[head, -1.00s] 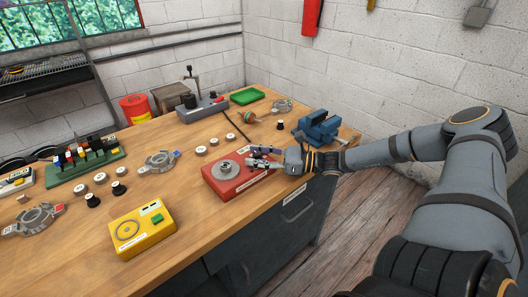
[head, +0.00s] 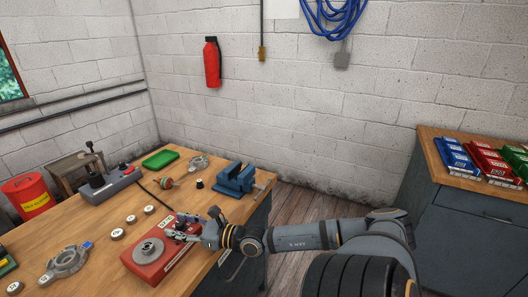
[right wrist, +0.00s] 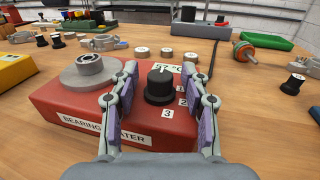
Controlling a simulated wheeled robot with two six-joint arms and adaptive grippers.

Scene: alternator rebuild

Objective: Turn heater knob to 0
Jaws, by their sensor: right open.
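The red bearing heater (head: 143,270) sits near the front edge of the wooden bench, and its labelled front fills the middle of the right wrist view (right wrist: 75,128). Its black knob (right wrist: 159,86) stands upright on the top face. A white mark on the knob points away from my wrist, toward a partly hidden readout. Dial labels 2 and 3 show beside the knob; I cannot make out a 0. My right gripper (right wrist: 160,72) is open, with one finger on each side of the knob and a gap visible around it. My left gripper is out of view.
A round grey plate with a metal ring (right wrist: 90,70) is left of the knob on the heater. A blue vise (head: 235,180) stands right of the heater at the bench edge. Several small round parts lie behind it. A cabinet with coloured bins (head: 480,160) is far right.

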